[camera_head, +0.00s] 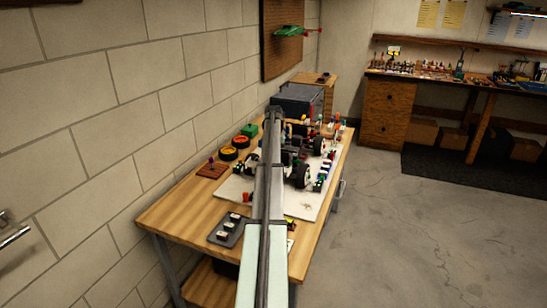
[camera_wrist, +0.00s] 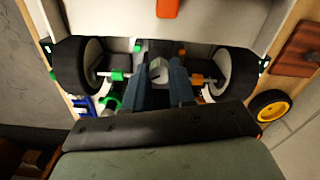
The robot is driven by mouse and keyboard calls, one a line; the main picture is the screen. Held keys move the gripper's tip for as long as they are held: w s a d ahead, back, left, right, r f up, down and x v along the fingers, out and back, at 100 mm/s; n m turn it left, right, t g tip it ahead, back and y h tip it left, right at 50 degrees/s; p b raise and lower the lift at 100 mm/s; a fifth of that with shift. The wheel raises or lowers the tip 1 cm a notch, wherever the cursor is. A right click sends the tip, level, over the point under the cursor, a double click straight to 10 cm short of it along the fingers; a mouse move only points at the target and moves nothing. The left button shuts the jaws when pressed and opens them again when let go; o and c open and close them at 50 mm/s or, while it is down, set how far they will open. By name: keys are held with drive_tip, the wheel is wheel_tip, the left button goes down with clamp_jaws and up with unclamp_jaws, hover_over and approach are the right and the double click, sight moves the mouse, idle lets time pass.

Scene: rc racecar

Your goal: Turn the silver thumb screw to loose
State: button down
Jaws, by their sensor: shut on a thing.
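My gripper (camera_wrist: 159,70) points down at the RC car in the wrist view. Its two dark fingers are closed on a small silver piece, which looks like the silver thumb screw (camera_wrist: 157,67), between the fingertips. Most of the screw is hidden by the fingers, and its turn angle cannot be told. The car's black wheels stand on both sides, one at left (camera_wrist: 80,66) and one at right (camera_wrist: 238,72). In the head view the car (camera_head: 301,174) is partly behind my arm, which hides the gripper and the screw.
The car stands on a white board (camera_head: 235,187) on a wooden table (camera_head: 160,212). A dark tray (camera_head: 217,237) is in front, a dark box (camera_head: 300,97) behind. A wall borders the left side.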

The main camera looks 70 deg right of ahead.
drive_tip(key=c, duration=0.9)
unclamp_jaws()
drive_tip(key=shift+c, duration=0.2)
wheel_tip(320, 180, up, 14)
drive_tip(key=shift+f, duration=0.1)
